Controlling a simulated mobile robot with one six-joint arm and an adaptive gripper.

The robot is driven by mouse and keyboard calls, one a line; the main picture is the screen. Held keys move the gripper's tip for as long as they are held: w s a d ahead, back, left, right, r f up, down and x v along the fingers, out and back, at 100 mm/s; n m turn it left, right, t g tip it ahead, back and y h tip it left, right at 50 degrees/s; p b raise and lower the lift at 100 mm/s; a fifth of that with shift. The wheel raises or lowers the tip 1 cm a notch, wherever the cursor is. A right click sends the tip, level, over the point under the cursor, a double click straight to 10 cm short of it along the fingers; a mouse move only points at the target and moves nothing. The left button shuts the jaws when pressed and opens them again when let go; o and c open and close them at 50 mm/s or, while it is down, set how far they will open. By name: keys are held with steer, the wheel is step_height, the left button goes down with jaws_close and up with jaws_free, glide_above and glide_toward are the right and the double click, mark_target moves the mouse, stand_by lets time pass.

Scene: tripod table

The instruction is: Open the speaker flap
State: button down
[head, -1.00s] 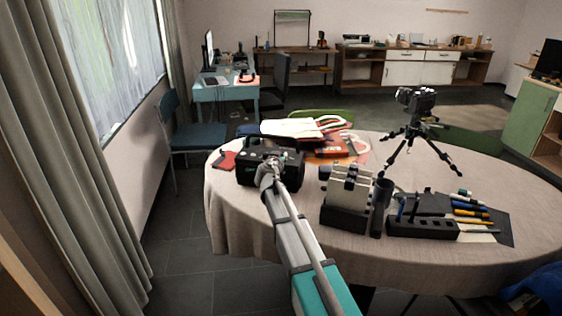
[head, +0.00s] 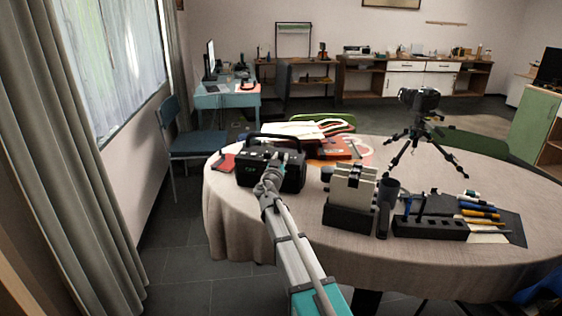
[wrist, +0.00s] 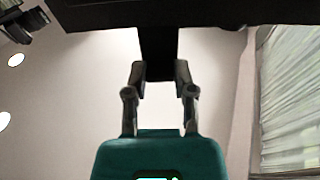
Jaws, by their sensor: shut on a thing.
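The black speaker (head: 290,174), a box with a top handle, stands on the round table at its left side. My gripper (head: 270,180) is at the speaker's front face and covers part of it. In the wrist view my gripper (wrist: 160,74) is shut on a narrow dark piece, which looks like the speaker flap (wrist: 158,42). The flap joins the dark body of the speaker (wrist: 220,11) at the top of that view. How far the flap stands open is hidden by my gripper in the head view.
A card holder (head: 351,200), a dark cylinder (head: 387,207) and a pen block (head: 432,228) stand right of my arm on the table (head: 235,225). A camera on a tripod (head: 416,135) stands behind them. Papers and an orange box (head: 337,150) lie behind the speaker.

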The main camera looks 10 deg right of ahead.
stand_by(0.4)
steer(key=shift+c, duration=2.2)
jaws_free()
steer(key=shift+w+d+r+g+p, duration=0.1)
steer(key=shift+w+r+g+p, duration=0.35)
steer(key=shift+p, duration=0.95)
steer(key=g+p, duration=0.1)
steer(key=p, duration=0.1)
steer(key=g+y+p, duration=0.1)
steer(key=p, duration=0.2)
steer(key=w+g+y+p, duration=0.1)
steer(key=g+p, duration=0.1)
steer(key=shift+d+r+p, duration=0.3)
steer(key=shift+p, duration=0.05)
